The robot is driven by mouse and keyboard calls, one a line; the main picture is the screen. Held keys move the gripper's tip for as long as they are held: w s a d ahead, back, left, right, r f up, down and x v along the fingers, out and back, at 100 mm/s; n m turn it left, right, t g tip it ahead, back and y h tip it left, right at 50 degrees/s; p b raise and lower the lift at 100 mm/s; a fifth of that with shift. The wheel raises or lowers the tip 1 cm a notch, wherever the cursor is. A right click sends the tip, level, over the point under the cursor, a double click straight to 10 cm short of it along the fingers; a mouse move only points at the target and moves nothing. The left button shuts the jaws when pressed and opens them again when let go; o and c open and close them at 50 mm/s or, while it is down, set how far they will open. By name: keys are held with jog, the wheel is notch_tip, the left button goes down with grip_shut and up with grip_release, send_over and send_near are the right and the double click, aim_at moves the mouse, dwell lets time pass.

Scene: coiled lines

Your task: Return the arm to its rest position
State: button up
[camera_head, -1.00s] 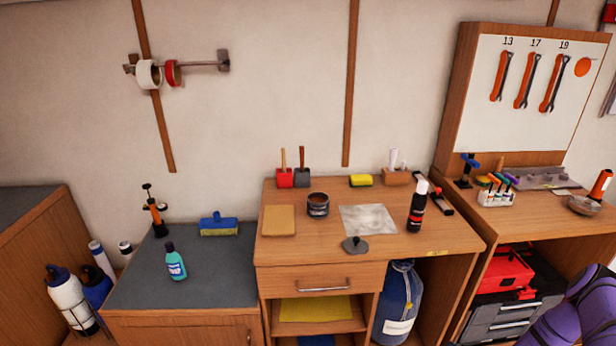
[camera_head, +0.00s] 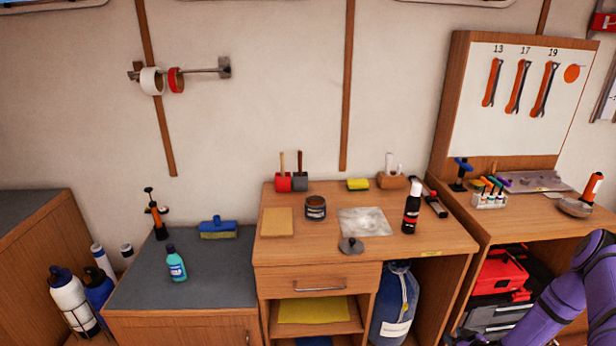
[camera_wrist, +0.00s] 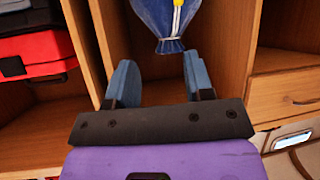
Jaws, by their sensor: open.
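My gripper (camera_wrist: 160,88) shows in the wrist view with its two blue fingers apart and nothing between them. Beyond the fingertips, the gathered neck of a blue bag (camera_wrist: 178,22) hangs in an open wooden compartment; a gap separates it from the fingers. In the head view, my purple arm (camera_head: 570,300) is at the lower right, in front of the right-hand cabinet. The gripper itself is outside the head view.
The wooden desk (camera_head: 440,238) holds a black spray bottle (camera_head: 411,208), a metal plate and a dark can. The blue bag (camera_head: 396,300) stands in its lower compartment. Red and grey toolboxes (camera_head: 503,272) sit under the right bench, close to my arm.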

jog(key=w+d+r+n+g+h, duration=0.15)
jog(key=w+r, duration=0.35)
jog(key=r, duration=0.7)
jog(key=w+d+r+g+h, duration=0.15)
jog(key=w+r, duration=0.35)
jog(key=r, duration=0.8)
jog(key=s+a+r+m+g+h, duration=0.1)
jog(key=a+r, duration=0.2)
jog(key=r, duration=0.9)
jog(key=s+a+r+g, duration=0.1)
jog(key=a+r, duration=0.1)
jog(key=r, duration=0.9)
jog(key=s+a+r+m+h, duration=0.1)
jog(key=s+a+r, duration=0.4)
jog(key=s+r, duration=0.3)
jog(key=s+a+r+m, duration=0.1)
jog(key=s+a+r, duration=0.45)
jog(key=r, duration=0.45)
jog(key=s+a+r, duration=0.2)
jog(key=s+a, duration=0.1)
jog(key=s, duration=0.5)
jog(key=s+a+r+m+g+y, duration=0.1)
jog(key=s+a+r, duration=0.1)
jog(key=s, duration=0.6)
jog(key=s+a+r+y, duration=0.1)
jog(key=s+a, duration=0.2)
jog(key=s, duration=0.5)
jog(key=shift+a+r+m+g, duration=0.3)
jog(key=shift+r+m, duration=0.05)
jog(key=shift+r, duration=0.05)
